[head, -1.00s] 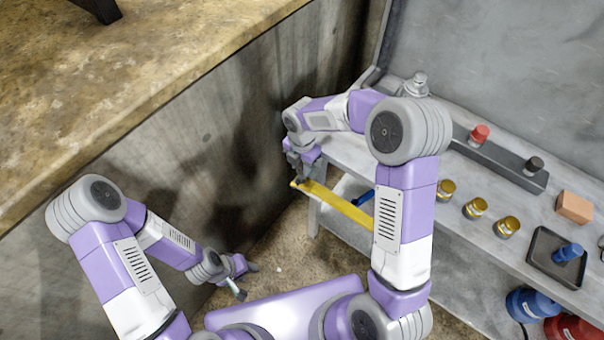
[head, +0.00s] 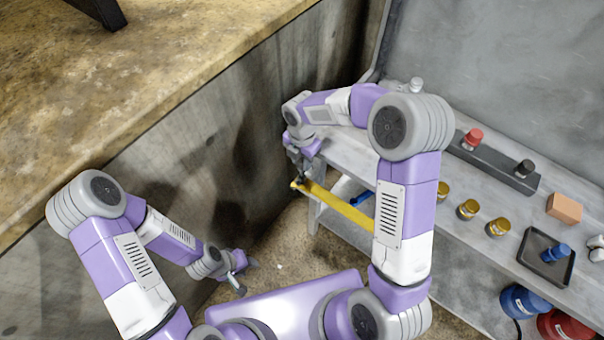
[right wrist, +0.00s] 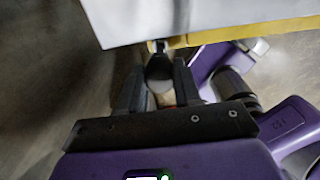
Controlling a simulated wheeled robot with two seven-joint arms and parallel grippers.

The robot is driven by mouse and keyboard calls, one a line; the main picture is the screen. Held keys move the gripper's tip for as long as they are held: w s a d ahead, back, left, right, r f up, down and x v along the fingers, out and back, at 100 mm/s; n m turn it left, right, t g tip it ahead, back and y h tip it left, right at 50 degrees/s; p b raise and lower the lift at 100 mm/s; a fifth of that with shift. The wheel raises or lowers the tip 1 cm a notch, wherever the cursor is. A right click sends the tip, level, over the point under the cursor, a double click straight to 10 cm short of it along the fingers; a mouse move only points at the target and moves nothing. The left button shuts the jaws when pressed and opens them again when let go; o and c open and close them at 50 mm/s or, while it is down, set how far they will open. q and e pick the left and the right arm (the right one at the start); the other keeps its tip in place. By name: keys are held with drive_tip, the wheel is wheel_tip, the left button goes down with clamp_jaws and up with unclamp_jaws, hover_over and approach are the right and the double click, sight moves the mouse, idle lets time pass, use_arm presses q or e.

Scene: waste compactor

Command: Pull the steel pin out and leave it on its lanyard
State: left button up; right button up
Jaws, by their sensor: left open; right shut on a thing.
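My right gripper (head: 300,182) is at the left end of a yellow bar (head: 350,212) on the front of the grey bench. In the right wrist view its two fingers (right wrist: 158,85) are closed around a dark, rounded piece (right wrist: 160,68), apparently the steel pin, just below the edge of the yellow bar (right wrist: 220,34). A pale piece with some red shows between the fingers. I cannot make out the lanyard or how deep the pin sits. My left gripper (head: 246,276) is open and empty, low beside the wall, away from the bar.
A concrete wall (head: 200,140) stands close on the left.

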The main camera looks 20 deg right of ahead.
drive_tip(key=shift+r+p, duration=1.55)
drive_tip(key=shift+r, duration=0.4)
wheel_tip(320, 180, up, 7)
drive_tip(key=p, duration=0.6)
drive_tip(key=shift+r, duration=0.15)
drive_tip(key=shift+d, duration=0.1)
idle(0.5)
drive_tip(key=w+d+p, duration=0.2)
drive_tip(key=d+p, duration=0.2)
drive_tip(key=d, duration=0.8)
drive_tip(key=shift+d+p, duration=0.35)
idle(1.7)
drive_tip(key=shift+w+f, duration=0.1)
drive_tip(key=shift+f, duration=0.15)
drive_tip(key=shift+f, duration=0.25)
drive_tip(key=o, duration=1.2)
drive_tip(key=shift+c, duration=0.2)
